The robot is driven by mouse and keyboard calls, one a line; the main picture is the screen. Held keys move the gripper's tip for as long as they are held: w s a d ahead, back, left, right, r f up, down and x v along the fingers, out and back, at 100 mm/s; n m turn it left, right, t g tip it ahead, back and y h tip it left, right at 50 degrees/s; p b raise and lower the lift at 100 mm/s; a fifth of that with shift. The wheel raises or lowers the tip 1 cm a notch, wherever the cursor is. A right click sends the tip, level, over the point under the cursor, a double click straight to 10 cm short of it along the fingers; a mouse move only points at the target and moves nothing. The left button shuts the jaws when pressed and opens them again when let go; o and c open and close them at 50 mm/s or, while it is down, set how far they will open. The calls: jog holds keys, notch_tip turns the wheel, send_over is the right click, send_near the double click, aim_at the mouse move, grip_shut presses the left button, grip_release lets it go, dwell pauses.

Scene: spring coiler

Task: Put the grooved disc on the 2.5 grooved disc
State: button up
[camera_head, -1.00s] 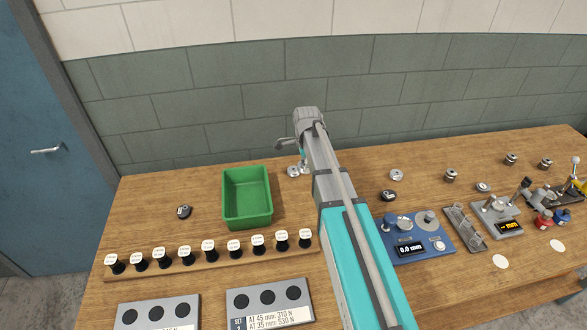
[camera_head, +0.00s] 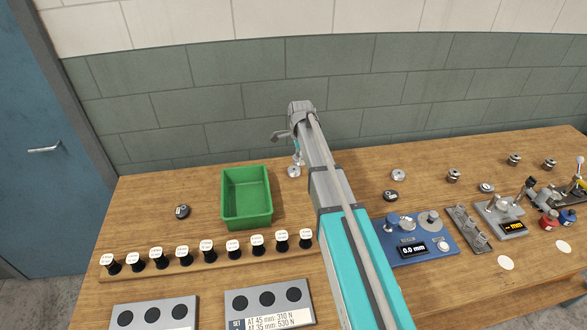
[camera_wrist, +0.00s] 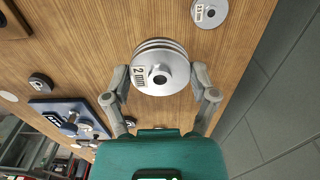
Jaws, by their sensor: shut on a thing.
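My gripper (camera_wrist: 161,72) is shut on a silver grooved disc (camera_wrist: 172,77) labelled 2 mm, with a hole in its middle. The fingers grip its rim from both sides. In the head view the held disc (camera_head: 299,158) shows small at the end of my arm, partly hidden by it. A second silver disc (camera_wrist: 209,12) lies on the table at the upper right of the wrist view. Its small label seems to read 2.5 mm. It also shows in the head view (camera_head: 293,172), just left of and below the held disc, and apart from it in the wrist view.
A green bin (camera_head: 246,198) stands left of my arm, with a row of labelled spools (camera_head: 207,246) in front. A blue gauge (camera_head: 410,240) and another silver disc (camera_head: 398,175) are on the right. The wall is close behind. Bare table surrounds the lying disc.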

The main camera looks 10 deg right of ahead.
jog(key=b, duration=0.6)
send_over(294, 169)
jog(key=f, duration=0.6)
jog(key=shift+s+f, duration=0.1)
jog(key=shift+s, duration=0.25)
jog(key=shift+w+f, duration=0.3)
jog(key=shift+f, duration=0.15)
jog(key=shift+w+f+b, duration=0.15)
jog(key=shift+f+b, duration=0.15)
jog(key=shift+b, duration=0.3)
jog(key=shift+f+b, duration=1.25)
jog(key=shift+f, duration=0.1)
jog(key=o, duration=1.2)
